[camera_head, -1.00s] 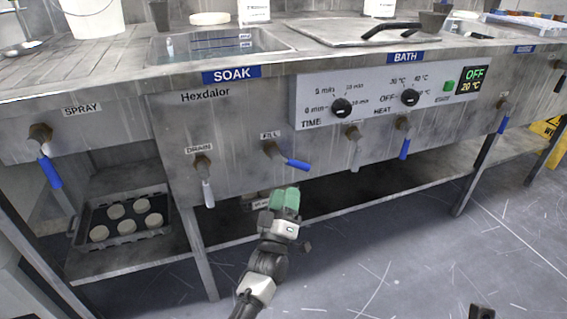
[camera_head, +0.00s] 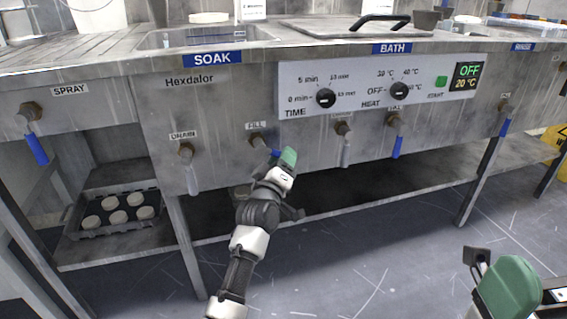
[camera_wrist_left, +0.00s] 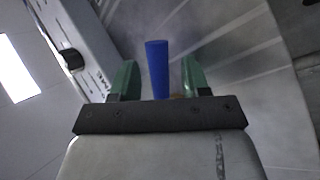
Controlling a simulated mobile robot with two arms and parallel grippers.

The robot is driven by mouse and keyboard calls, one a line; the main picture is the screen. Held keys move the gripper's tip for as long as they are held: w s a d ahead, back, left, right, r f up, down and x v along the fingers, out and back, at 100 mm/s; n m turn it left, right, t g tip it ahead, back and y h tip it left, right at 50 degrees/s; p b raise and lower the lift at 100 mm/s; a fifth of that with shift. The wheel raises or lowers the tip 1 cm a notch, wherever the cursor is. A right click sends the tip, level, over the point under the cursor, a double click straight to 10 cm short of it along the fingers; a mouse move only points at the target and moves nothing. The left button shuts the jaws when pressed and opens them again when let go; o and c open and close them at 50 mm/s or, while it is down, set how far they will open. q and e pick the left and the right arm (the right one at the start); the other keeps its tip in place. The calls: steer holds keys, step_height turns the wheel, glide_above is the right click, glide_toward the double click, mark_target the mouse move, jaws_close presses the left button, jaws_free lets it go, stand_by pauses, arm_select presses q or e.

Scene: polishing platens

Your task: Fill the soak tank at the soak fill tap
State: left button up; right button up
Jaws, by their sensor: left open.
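The soak tank (camera_head: 158,42) is an open basin in the counter behind the blue SOAK label. Below it on the steel front is the fill tap (camera_head: 257,140), a brass body under a FILL label. Its blue lever (camera_head: 273,152) points right, partly hidden by my left gripper (camera_head: 286,160). In the left wrist view the blue lever (camera_wrist_left: 157,68) stands between the two green fingers of my left gripper (camera_wrist_left: 160,80), with gaps on both sides. My right gripper (camera_head: 495,278) shows at the lower right, away from the counter; its opening is unclear.
The drain tap (camera_head: 187,152) with a grey lever is just left of the fill tap. Bath taps and a control panel (camera_head: 375,88) are to the right. A dark tray with pale discs (camera_head: 110,230) sits on the lower shelf. Open floor lies in front.

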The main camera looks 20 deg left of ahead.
arm_select(q)
steer(key=shift+w+r, duration=0.2)
steer(key=shift+w, duration=0.45)
jaws_close()
